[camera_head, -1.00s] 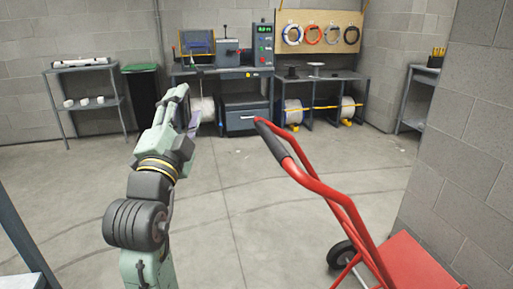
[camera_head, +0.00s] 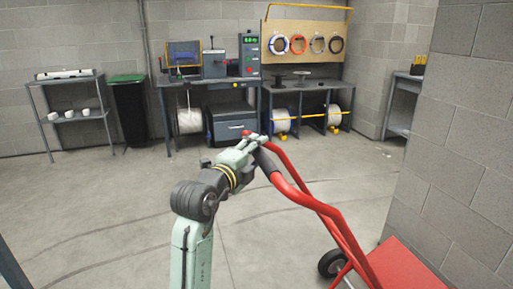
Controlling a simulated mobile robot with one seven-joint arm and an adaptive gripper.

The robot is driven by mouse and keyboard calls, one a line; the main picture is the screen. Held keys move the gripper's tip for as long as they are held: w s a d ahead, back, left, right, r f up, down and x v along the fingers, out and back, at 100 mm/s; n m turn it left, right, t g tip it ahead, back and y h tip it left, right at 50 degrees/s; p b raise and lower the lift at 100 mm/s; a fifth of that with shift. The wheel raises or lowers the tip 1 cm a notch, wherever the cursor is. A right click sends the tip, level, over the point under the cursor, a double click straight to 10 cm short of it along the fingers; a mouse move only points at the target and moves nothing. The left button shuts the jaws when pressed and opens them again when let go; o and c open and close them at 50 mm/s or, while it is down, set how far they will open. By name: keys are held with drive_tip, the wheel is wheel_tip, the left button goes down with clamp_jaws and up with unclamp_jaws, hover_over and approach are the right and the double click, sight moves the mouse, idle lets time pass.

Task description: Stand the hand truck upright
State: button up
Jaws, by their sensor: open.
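The red hand truck (camera_head: 327,211) leans in the lower right of the head view, with its handle end up and toward the left. A dark grip (camera_head: 267,162) covers part of the handle bar. One black wheel (camera_head: 332,263) and a red plate (camera_head: 403,268) show at the lower right; its lowest part is cut off by the frame. My gripper (camera_head: 259,144) is at the handle's upper end, right by the dark grip and overlapping it in the picture. Its jaws are open. Whether they touch or straddle the bar, I cannot tell.
A block wall (camera_head: 463,150) stands close on the right, beside the hand truck. A workbench (camera_head: 215,82) with machines and cable reels is at the back. A shelf (camera_head: 75,115) and a dark bin (camera_head: 130,110) stand at the back left. The floor (camera_head: 110,195) on the left is clear.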

drive_tip(key=shift+w+d, duration=0.2)
drive_tip(key=shift+w, duration=0.15)
drive_tip(key=shift+c, duration=0.2)
clamp_jaws()
idle(0.5)
